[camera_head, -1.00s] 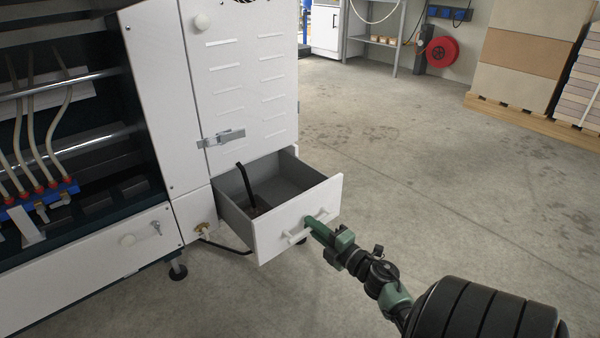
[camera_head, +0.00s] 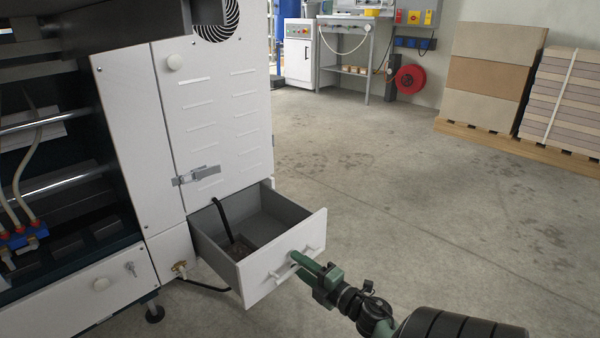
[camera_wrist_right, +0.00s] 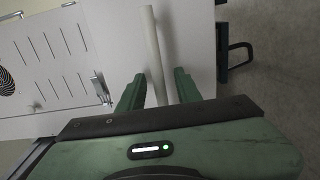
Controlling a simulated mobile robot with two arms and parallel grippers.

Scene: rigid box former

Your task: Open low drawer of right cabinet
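The low drawer (camera_head: 283,267) of the white right cabinet (camera_head: 215,115) stands pulled out, its grey inside (camera_head: 262,222) showing. A pale bar handle (camera_head: 293,264) is on its front; the bar also shows in the right wrist view (camera_wrist_right: 153,50). My right gripper (camera_head: 298,262) is at this handle. In the wrist view its two green fingers (camera_wrist_right: 157,92) are apart, one on each side of the bar, with gaps visible between them and it. My left gripper is in neither view.
A black hose (camera_head: 222,218) hangs into the drawer. A latch (camera_head: 196,176) sits on the cabinet door above. The floor (camera_head: 400,200) to the right is clear. Stacked boards on a pallet (camera_head: 520,145) stand far right, and a workbench (camera_head: 345,70) at the back.

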